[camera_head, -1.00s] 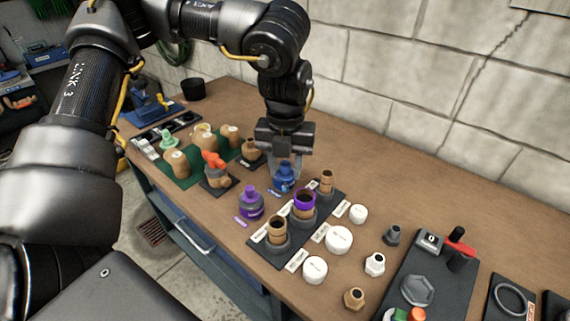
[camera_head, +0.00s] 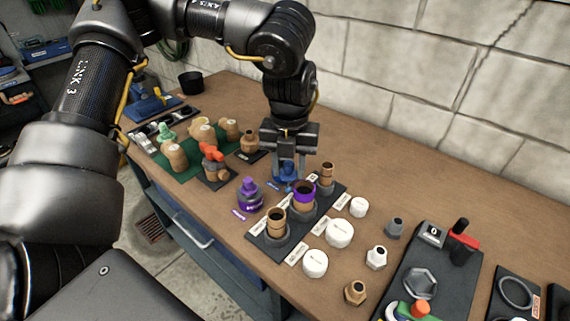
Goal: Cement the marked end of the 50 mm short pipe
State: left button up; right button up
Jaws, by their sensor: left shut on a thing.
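My left gripper (camera_head: 288,174) points down over the bench and is shut on the top of a blue cement container (camera_head: 286,186), which stands behind the pipe rack. The fingers partly hide it. A black rack (camera_head: 261,240) holds three upright tan pipe pieces: a wide one (camera_head: 276,222) at the front left, a purple-ended one (camera_head: 303,192) in the middle and a thin one (camera_head: 327,175) at the back. The purple band is at the upper end of the middle pipe. The rack labels are too small to read. My right gripper is not in view.
A purple container (camera_head: 249,195) stands left of the rack. White caps (camera_head: 338,233) and several small fittings (camera_head: 377,257) lie to its right. Tan fittings stand on a green mat (camera_head: 183,178) at left. A dark board (camera_head: 430,270) with a red-handled tool is at right. The back right bench is clear.

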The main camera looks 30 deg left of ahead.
pick_arm(q)
jog(key=shift+d, duration=0.2)
jog(key=shift+s+d, duration=0.15)
jog(key=shift+s, duration=0.2)
jog(key=shift+d, duration=0.15)
jog(key=shift+s+d, duration=0.25)
jog(key=shift+s+d, duration=0.2)
jog(key=shift+d, duration=0.15)
